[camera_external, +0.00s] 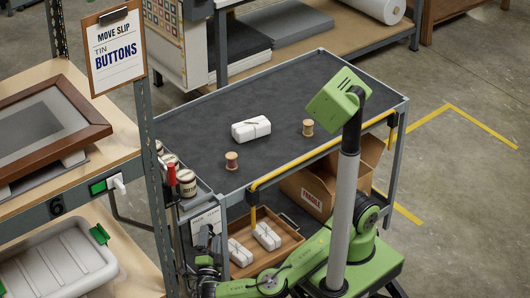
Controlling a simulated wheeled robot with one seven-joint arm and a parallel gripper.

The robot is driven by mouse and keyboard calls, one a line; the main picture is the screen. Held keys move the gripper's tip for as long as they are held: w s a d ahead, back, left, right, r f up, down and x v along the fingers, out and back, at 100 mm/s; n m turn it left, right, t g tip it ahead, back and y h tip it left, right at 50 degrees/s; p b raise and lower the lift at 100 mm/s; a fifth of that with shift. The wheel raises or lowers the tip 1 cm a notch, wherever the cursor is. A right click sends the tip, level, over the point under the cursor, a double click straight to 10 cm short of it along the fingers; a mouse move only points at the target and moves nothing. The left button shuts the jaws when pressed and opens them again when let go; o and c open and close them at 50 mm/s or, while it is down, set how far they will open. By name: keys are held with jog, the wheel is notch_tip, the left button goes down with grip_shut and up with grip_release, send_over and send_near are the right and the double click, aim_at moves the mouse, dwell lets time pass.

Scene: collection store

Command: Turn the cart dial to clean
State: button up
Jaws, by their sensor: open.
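The cart (270,185) has a dark top with a grey rim and stands in the middle. A white card or panel (205,221) with small dark lettering hangs at its near left end; the lettering is too small to read. The dial itself cannot be made out, and its setting cannot be told. My gripper (207,240) is low at the near left end of the cart, just below and in front of the white panel. Its jaws are open, small and partly lost against dark parts. Whether it touches anything cannot be told.
A white wrapped bundle (251,129) and two wooden spools (231,160) (308,128) sit on the cart top. Jars (188,183) and a red-handled tool (172,176) are at its left end. A yellow rail (320,152) edges it. A shelf post (150,140) stands close left.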

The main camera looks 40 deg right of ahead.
jog(key=c, duration=1.1)
jog(key=shift+o, duration=0.2)
